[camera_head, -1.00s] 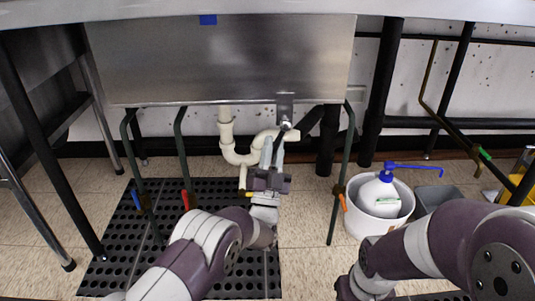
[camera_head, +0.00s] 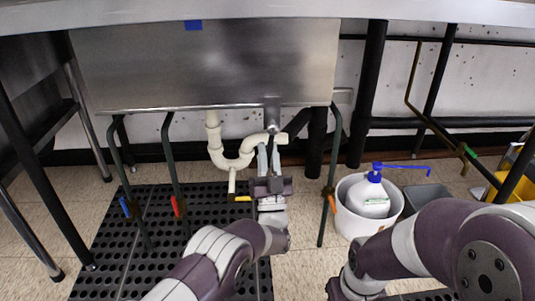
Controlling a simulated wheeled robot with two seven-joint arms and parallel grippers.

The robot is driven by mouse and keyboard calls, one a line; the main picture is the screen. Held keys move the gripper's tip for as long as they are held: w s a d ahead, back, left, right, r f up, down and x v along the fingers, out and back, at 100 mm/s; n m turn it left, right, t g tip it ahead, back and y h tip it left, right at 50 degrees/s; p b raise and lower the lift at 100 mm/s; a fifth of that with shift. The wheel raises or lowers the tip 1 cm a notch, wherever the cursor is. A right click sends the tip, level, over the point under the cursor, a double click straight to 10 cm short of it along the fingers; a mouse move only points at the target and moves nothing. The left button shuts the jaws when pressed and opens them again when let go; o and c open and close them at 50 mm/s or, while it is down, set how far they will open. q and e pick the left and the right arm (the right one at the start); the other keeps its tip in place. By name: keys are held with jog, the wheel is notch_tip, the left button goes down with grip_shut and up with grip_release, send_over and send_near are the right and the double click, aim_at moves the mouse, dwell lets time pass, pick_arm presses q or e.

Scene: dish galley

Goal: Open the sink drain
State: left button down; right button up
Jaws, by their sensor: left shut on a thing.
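The steel sink basin (camera_head: 205,65) hangs under the counter at the centre. A small metal bracket (camera_head: 272,108) sits at its lower front edge, with a thin dark drain lever (camera_head: 270,144) hanging below it, nearly upright. My left gripper (camera_head: 269,158) is below the bracket, its fingers pointing up and shut around the lever's lower part. The fingers hide the lever's end. A white drain pipe with a U-bend (camera_head: 226,160) is just left of and behind the gripper. My right arm shows at the lower right; its fingertips are not in view.
A white bucket (camera_head: 343,219) holding a white jug with a blue pump (camera_head: 368,198) stands right of the sink. A grey bin (camera_head: 428,199) is beside it. Dark legs and pipes with red (camera_head: 179,206) and blue handles stand left. A black perforated mat (camera_head: 105,240) covers the floor.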

pick_arm(q)
jog(key=c, duration=1.1)
grip_release()
jog(key=shift+d, duration=0.1)
jog(key=shift+s+f+p, duration=0.2)
jog(key=shift+s+p, duration=0.1)
jog(key=shift+p, duration=0.15)
jog(key=p+v, duration=0.5)
jog(key=v, duration=0.7)
jog(key=shift+f, duration=0.1)
